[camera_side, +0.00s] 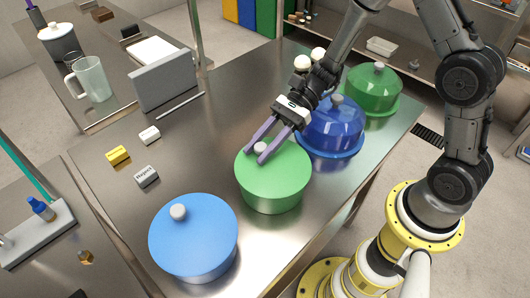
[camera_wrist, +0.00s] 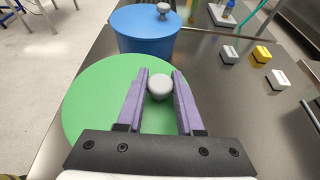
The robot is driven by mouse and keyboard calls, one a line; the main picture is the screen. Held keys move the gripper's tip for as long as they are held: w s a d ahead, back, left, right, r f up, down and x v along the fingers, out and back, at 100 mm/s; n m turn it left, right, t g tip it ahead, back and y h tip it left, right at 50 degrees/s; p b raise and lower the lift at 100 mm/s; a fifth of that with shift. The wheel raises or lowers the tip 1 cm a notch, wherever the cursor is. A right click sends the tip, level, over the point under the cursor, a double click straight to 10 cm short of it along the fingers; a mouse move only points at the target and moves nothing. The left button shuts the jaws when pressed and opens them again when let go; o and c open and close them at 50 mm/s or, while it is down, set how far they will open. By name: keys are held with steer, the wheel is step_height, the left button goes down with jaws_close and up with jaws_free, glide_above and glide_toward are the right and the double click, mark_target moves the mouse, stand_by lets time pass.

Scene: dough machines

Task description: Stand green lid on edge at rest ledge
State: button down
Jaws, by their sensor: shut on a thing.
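The light green lid (camera_side: 288,160) lies flat on its green pot (camera_side: 272,200) near the middle of the steel table. My gripper (camera_side: 256,153) is over the lid with its two purple fingers shut on the pale round lid knob (camera_side: 261,147). In the wrist view the knob (camera_wrist: 160,86) sits between the fingers, and the green lid (camera_wrist: 95,105) spreads beneath them. A grey upright panel (camera_side: 165,88) stands at the table's back left, with a thin bar (camera_side: 180,106) on the table before it; this looks like the rest ledge.
A blue lidded pot (camera_side: 195,235) stands close in front. A blue dome (camera_side: 335,125) and a dark green dome (camera_side: 373,88) stand behind right. White (camera_side: 149,135), yellow (camera_side: 118,155) and grey (camera_side: 147,176) small blocks lie left. Tabletop between pot and panel is clear.

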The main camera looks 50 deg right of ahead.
step_height(320, 180, up, 3)
steer(key=shift+r, duration=0.1)
steer(key=s+d+r+n, duration=0.1)
steer(key=s+d+r, duration=0.5)
steer(key=s+r, duration=0.55)
steer(key=r+n+t, duration=0.2)
steer(key=n+t, duration=0.1)
steer(key=n, duration=0.1)
glide_above(281, 160)
steer(key=w+d, duration=0.6)
steer(key=w, duration=0.1)
steer(key=w+f+n+t+y, duration=0.1)
steer(key=w+n+t, duration=0.1)
steer(key=w, duration=0.9)
steer(key=w+a+f+n+t+y, duration=0.1)
steer(key=w+a+f+n, duration=0.3)
steer(key=w+f, duration=0.5)
step_height(281, 160, down, 2)
steer(key=shift+w+a+f+n+t+y, duration=0.2)
steer(key=shift+a+n+t+y, duration=0.15)
steer(key=shift+a, duration=0.75)
